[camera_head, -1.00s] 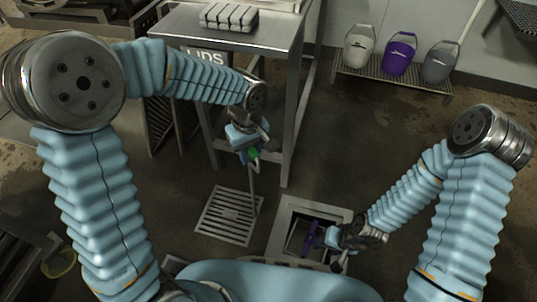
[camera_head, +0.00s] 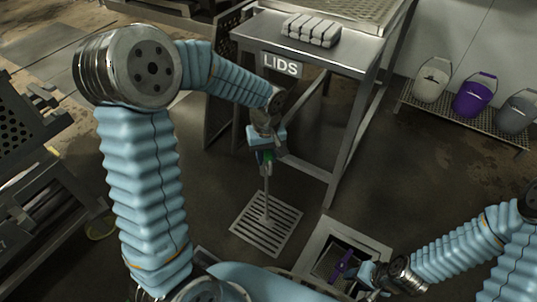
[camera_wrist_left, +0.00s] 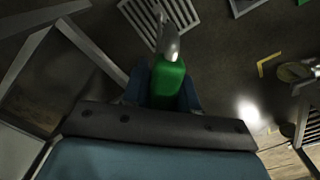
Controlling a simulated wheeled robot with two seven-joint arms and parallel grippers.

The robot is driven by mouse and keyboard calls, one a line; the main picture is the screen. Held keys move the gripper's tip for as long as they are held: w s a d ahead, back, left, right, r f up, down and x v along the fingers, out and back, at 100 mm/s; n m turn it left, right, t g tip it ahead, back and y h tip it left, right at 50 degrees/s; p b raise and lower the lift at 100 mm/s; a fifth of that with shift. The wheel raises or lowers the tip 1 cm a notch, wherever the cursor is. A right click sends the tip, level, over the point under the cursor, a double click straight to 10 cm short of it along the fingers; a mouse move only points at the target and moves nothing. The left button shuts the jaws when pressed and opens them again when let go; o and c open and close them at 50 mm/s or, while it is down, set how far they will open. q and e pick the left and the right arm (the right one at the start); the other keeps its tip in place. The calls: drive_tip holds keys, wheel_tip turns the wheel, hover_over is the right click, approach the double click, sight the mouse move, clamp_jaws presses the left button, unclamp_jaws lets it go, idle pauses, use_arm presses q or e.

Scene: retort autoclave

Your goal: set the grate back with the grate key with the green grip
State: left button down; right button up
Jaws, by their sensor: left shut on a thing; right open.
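The grate key's green grip (camera_head: 266,156) is held in my left gripper (camera_head: 267,160), with its metal shaft (camera_head: 267,190) pointing down. The green grip (camera_wrist_left: 167,85) also fills the jaws in the left wrist view. The slotted grate (camera_head: 262,238) appears to lie flat on the floor below, left of the open drain pit (camera_head: 318,241). The key's lower end meets the middle of the grate in the head view; I cannot tell whether it is hooked in. My right gripper (camera_head: 362,275) is open at the pit's right side, close to a purple piece (camera_head: 343,264) at the opening.
A steel table marked LIDS (camera_head: 345,55) stands behind the grate, its legs near it. White (camera_head: 432,82), purple (camera_head: 473,95) and grey (camera_head: 517,113) buckets stand on a low rack at the right. Dark floor lies open between rack and pit.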

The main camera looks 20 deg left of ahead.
use_arm(q)
drive_tip(key=shift+f+b, duration=1.15)
drive_tip(key=shift+f, duration=0.35)
idle(0.4)
drive_tip(key=shift+w+n+b, duration=0.1)
drive_tip(key=shift+n+b, duration=0.25)
drive_tip(key=shift+n, duration=1.65)
drive_tip(key=n, duration=0.4)
drive_tip(key=shift+w+d, duration=0.1)
